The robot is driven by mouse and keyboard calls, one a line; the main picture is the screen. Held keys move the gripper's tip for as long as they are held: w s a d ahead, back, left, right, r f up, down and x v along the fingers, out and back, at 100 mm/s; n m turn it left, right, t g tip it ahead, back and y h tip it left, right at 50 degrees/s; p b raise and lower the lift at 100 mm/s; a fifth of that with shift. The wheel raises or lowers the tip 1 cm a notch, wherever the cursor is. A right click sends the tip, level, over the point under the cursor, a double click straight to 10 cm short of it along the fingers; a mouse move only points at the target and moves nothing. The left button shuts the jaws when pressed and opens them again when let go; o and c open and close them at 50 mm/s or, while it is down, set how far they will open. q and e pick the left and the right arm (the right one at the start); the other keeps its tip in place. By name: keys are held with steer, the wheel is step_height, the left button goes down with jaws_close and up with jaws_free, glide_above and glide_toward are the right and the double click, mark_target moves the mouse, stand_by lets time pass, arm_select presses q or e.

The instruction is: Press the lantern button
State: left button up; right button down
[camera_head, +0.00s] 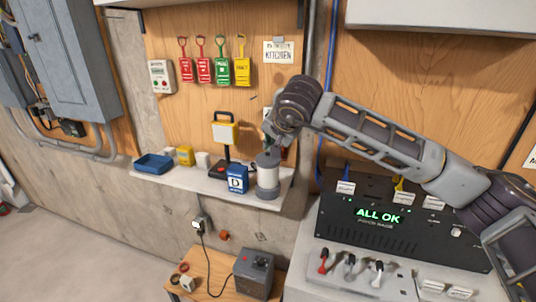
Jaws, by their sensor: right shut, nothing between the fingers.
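The lantern (267,178) is a grey and white cylinder standing upright at the right end of the pale shelf (208,178). My right gripper (268,149) is shut and empty, pointing down directly at the lantern's top. I cannot tell whether its fingertips touch the lantern. The lantern's button is not distinguishable; the gripper covers part of the top. My right arm comes in from the right. My left gripper is not in view.
Beside the lantern stand a blue box (237,179) and a yellow work light (224,134). A blue tray (153,164) and a yellow box (185,155) are further left. Below right, a black console (337,219) reads "ALL OK". Coloured tags (222,68) hang on the board behind.

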steer(key=shift+f+b, duration=0.45)
steer(key=shift+b, duration=0.05)
stand_by(0.8)
steer(key=shift+r, duration=0.1)
stand_by(0.3)
steer(key=shift+r, duration=0.75)
steer(key=shift+r+p, duration=0.15)
steer(key=shift+p, duration=0.15)
steer(key=shift+r+p, duration=1.05)
steer(key=shift+r, duration=1.3)
step_height(320, 180, up, 10)
steer(key=p, duration=1)
